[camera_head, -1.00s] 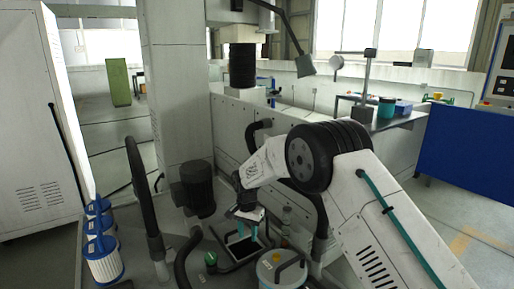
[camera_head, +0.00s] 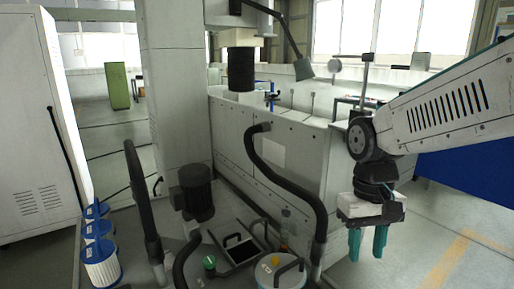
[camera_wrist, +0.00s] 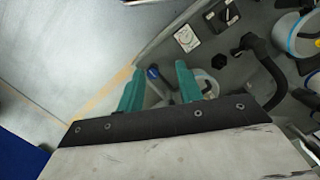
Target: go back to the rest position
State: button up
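My gripper (camera_head: 367,244) hangs at the right of the head view, pointing down, with its two teal fingers apart and nothing between them. In the wrist view the fingers (camera_wrist: 160,88) also stand apart, with floor and part of a machine base seen beyond them. My arm comes in from the right edge of the head view, raised above the floor.
A black hose (camera_head: 283,180) loops beside the grey machine wall. A dark tray with handles (camera_head: 241,250) and a white-lidded canister (camera_head: 290,276) sit on the base. Blue-and-white filter cartridges (camera_head: 101,262) stand at left. A blue panel (camera_head: 470,178) stands behind my arm.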

jog(key=s+d+r+t, duration=0.1)
jog(key=s+d, duration=0.2)
jog(key=s, duration=0.4)
jog(key=s+d+r+m+t, duration=0.1)
jog(key=s+d+r+t, duration=0.1)
jog(key=s, duration=0.5)
jog(key=shift+d, duration=0.4)
jog(key=shift+r, duration=0.1)
dwell(2.1)
